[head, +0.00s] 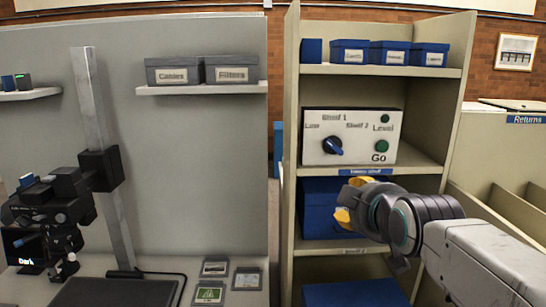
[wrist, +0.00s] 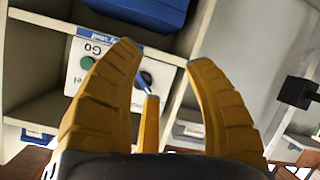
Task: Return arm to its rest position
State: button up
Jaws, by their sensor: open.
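My gripper (head: 350,205) is in front of the shelf unit in the head view, its yellow fingers pointing left toward the shelf. In the wrist view my gripper (wrist: 160,65) has its yellow fingers spread apart with nothing between them. My grey arm comes in from the lower right of the head view. The white control panel (head: 318,154) with a blue knob (head: 333,146) and a green Go button (head: 381,146) is just above and behind the gripper. It also shows past the fingers in the wrist view (wrist: 76,78), turned upside down.
The shelf unit (head: 290,110) holds small blue boxes (head: 350,52) on top and a large blue box (head: 322,212) behind my gripper. At left are a camera stand (head: 92,110) and grey boxes (head: 232,69). A Returns bin (head: 500,160) stands at right, close to my arm.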

jog(key=s+f+m+g+p, duration=0.3)
jog(key=s+g+p, duration=0.2)
jog(key=s, duration=0.7)
jog(key=s+f+m+g+p, duration=0.3)
jog(key=s+p, duration=0.4)
jog(key=s, duration=0.6)
jog(key=shift+s+f+m+g, duration=0.15)
jog(key=shift+f+m+g, duration=0.25)
jog(key=shift+f+g, duration=0.4)
jog(key=shift+d+r, duration=0.1)
jog(key=shift+r, duration=0.1)
